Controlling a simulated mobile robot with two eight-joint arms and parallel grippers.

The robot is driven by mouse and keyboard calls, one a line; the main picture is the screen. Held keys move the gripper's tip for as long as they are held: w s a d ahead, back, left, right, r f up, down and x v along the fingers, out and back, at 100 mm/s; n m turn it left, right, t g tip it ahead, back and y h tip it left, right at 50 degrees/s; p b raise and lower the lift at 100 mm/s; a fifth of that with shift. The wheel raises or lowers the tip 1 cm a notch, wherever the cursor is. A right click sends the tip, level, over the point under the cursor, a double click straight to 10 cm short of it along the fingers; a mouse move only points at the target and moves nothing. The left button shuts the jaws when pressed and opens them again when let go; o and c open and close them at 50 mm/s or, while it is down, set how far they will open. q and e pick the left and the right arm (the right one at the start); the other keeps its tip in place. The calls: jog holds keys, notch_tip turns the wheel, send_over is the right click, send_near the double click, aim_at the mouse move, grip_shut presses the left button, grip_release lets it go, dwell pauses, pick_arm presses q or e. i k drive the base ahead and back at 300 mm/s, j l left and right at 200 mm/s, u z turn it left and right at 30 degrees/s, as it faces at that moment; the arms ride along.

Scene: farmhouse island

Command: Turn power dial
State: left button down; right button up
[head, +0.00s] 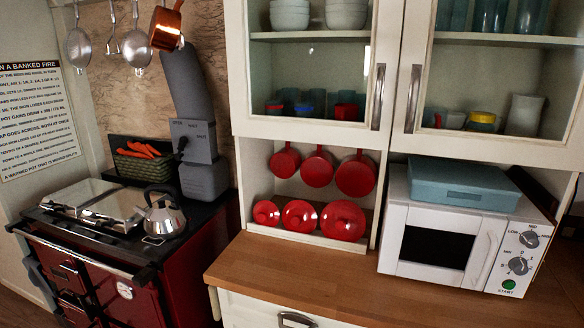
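The white microwave (393,235) stands on the wooden counter at the right, its door shut. Its control panel is right of the door handle (484,258). The upper grey dial (529,239) has small LOW and MID markings around it, which fits a power dial. The lower grey dial (518,266) has small number markings. A green button (508,284) marked START is below both. The upper dial's exact pointer setting is too small to tell. Neither of my grippers is in view.
A blue-grey box (464,184) lies on top of the microwave. Glass-door cabinets (305,85) hang above. Red pots and lids (342,220) fill the shelf to the left. The wooden counter (290,275) is clear in front. A dark red stove (100,290) with a kettle (163,215) stands at the left.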

aim_at(529, 239)
jog(key=z, duration=1.5)
